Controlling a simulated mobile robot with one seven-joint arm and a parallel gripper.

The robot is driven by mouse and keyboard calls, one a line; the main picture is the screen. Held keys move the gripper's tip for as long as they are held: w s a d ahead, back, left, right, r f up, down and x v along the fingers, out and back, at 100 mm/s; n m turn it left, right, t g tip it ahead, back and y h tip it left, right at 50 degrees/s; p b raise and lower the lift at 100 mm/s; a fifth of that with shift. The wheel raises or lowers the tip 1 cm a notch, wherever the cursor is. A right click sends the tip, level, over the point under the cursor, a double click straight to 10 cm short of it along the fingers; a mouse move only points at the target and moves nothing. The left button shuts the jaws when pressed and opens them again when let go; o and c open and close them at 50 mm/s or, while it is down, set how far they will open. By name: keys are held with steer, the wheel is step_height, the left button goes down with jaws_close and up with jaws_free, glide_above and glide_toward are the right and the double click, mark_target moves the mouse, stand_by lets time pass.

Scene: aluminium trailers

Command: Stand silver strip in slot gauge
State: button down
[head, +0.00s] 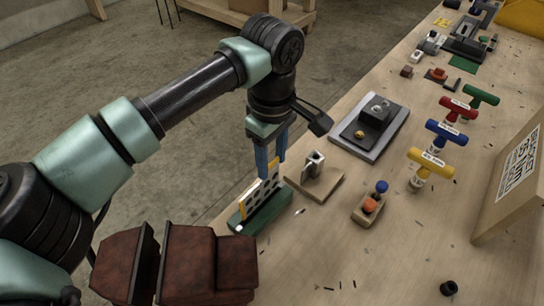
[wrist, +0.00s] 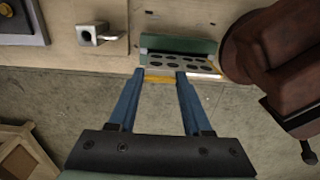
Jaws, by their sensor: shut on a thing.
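My gripper (head: 268,172), with blue fingers, points down at the near edge of the bench. Its fingers, also in the wrist view (wrist: 161,74), are closed on the yellow edge of a silver strip (head: 263,198) with several dark holes. The strip stands upright, slightly tilted in the picture, at the green slot gauge (head: 245,222). In the wrist view the holed strip (wrist: 182,63) shows beyond the fingertips, against the green gauge (wrist: 180,45). Its lower edge meets the gauge; I cannot tell how deep it sits in the slot.
A metal clamp on a wooden plate (head: 325,187) stands close right of the gauge. A brown vise-like block (head: 205,262) is close in front. A small block with orange and blue knobs (head: 361,212), T-handles (head: 430,162) and a grey plate (head: 350,145) lie farther right.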

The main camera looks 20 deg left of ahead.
mark_target(272, 171)
steer(key=shift+f+b, duration=1.65)
steer(key=shift+f, duration=0.45)
steer(key=shift+c, duration=1.3)
jaws_free()
step_height(272, 171, up, 13)
steer(key=shift+r, duration=0.1)
